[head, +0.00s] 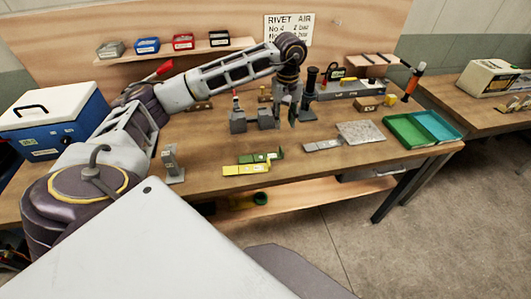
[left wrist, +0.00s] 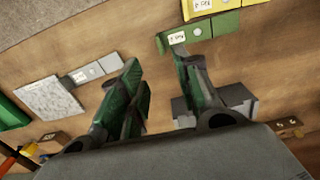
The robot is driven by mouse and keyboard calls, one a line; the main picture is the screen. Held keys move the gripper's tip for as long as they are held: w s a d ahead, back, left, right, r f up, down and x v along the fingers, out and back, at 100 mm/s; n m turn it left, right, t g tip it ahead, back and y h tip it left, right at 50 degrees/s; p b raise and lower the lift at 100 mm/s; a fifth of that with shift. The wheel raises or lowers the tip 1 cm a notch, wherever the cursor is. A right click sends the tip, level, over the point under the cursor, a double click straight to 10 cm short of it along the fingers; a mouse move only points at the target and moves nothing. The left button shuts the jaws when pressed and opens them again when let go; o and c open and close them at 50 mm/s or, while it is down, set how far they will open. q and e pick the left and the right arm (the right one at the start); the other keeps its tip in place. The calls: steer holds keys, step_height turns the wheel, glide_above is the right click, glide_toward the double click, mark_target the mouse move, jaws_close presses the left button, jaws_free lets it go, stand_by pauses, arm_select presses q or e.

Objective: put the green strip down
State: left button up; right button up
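The green strip (head: 262,157) lies flat on the bench, along the back edge of a yellow strip (head: 245,170). In the left wrist view the green strip (left wrist: 200,33) with a white label shows beyond the fingertips, beside the yellow strip (left wrist: 260,15). My left gripper (head: 289,118) hangs over the bench, behind and to the right of the green strip and apart from it. In the left wrist view my left gripper (left wrist: 162,72) has its two green-faced fingers spread, with only bare wood between them. My right gripper is not in view.
A grey strip (head: 322,145) and a speckled plate (head: 361,131) lie to the right. A green tray (head: 406,131) and a teal tray (head: 437,126) sit at the right end. A grey stand (head: 172,163) is at the left.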

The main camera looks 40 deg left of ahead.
arm_select(q)
steer(key=shift+f, duration=0.15)
glide_above(282, 149)
step_height(282, 149, down, 8)
steer(key=shift+r+p, duration=0.25)
steer(key=shift+p, duration=0.2)
steer(key=shift+f, duration=0.35)
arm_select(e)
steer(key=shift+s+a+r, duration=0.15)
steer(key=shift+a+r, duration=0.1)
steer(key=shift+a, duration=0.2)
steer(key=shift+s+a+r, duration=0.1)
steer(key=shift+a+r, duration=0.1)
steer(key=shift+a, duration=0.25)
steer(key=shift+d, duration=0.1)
